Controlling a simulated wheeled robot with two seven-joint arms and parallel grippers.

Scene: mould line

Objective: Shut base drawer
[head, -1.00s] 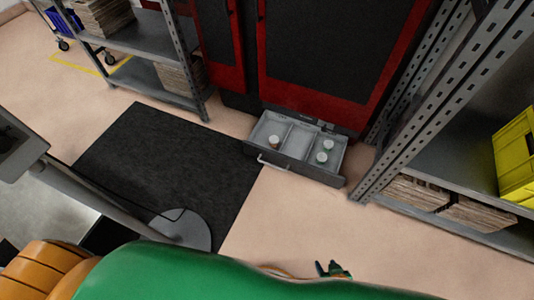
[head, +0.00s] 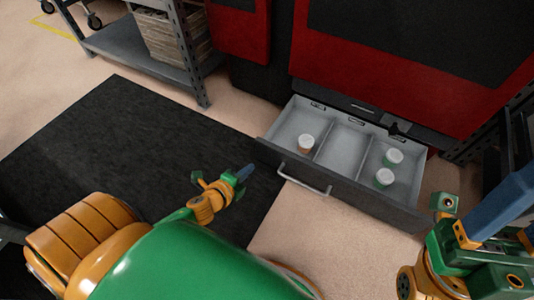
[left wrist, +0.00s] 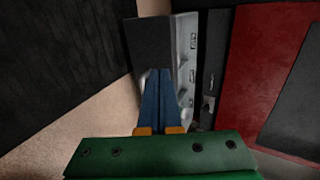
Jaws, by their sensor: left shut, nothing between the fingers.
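The base drawer (head: 345,190) is grey and open, pulled out from the bottom of the red and black cabinet. Its bar handle (head: 303,180) is on the front panel. My left gripper (head: 244,173) is above the dark mat, left of the handle and apart from it in the head view. In the left wrist view its blue fingers (left wrist: 160,95) are together and empty, overlapping the drawer front (left wrist: 150,45), which appears sideways. My right gripper (head: 500,208) is at the right edge, partly cut off; its jaw gap is unclear.
Several compartments in the drawer hold white-lidded jars, one on the left (head: 306,142) and two on the right (head: 393,157). A dark mat (head: 110,150) lies on the floor at left. A grey shelf rack (head: 150,60) stands behind it. Bare floor lies before the drawer.

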